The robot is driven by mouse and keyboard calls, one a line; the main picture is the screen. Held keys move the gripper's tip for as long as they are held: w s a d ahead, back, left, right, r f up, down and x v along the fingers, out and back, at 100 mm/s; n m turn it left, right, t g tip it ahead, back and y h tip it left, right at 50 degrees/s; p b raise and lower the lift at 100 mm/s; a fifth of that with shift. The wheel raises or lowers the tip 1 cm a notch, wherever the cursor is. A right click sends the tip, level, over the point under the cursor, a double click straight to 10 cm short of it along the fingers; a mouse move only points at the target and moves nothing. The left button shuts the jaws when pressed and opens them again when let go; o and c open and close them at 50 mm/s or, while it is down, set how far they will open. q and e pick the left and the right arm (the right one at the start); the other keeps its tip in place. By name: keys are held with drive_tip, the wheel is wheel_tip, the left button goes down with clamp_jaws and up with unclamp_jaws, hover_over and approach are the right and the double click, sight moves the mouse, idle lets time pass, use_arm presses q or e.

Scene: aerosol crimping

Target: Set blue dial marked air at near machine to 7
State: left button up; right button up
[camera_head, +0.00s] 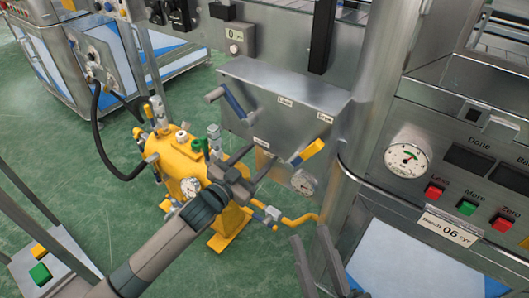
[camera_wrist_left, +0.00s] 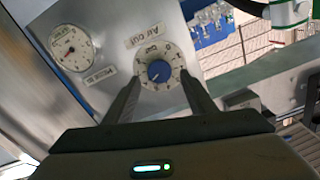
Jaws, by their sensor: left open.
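The blue dial (camera_wrist_left: 160,72) sits on a white numbered scale on a metal panel, under a label beginning "Air", upside down in the left wrist view. A pale line marks the knob; the number it points to is too small to read. My left gripper (camera_head: 254,159) is open at the panel in the head view, its two fingers on either side of the dial. Contact with the knob cannot be told. In the head view the dial is hidden by the gripper. My right gripper (camera_head: 309,234) is open and empty, low in front of the near machine.
A pressure gauge (camera_wrist_left: 71,47) sits beside the dial; it also shows in the head view (camera_head: 303,182). A yellow-and-blue valve handle (camera_head: 308,152) juts out above it. A yellow tank (camera_head: 180,160) stands left. A control panel with a gauge (camera_head: 407,157) and buttons is right.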

use_arm(q)
drive_tip(key=shift+x, duration=1.4)
use_arm(e)
drive_tip(key=shift+w+d+r+t, duration=0.15)
drive_tip(key=shift+d+r+t, duration=0.2)
drive_tip(key=shift+r, duration=0.2)
use_arm(q)
drive_tip(key=c, duration=1)
drive_tip(key=shift+c, duration=0.2)
drive_tip(key=shift+s, duration=0.1)
drive_tip(key=shift+d+f+m+p, duration=0.1)
drive_tip(key=shift+f+m+p, duration=0.05)
drive_tip(key=shift+m+p, duration=2.95)
use_arm(e)
wheel_tip(320, 180, down, 19)
drive_tip(key=w+d+g+h, duration=0.1)
drive_tip(key=w+g+h, duration=0.1)
drive_tip(key=g, duration=1)
drive_tip(key=shift+d+h+b, duration=0.3)
drive_tip(key=shift+d+h, duration=0.05)
drive_tip(key=shift+h, duration=0.45)
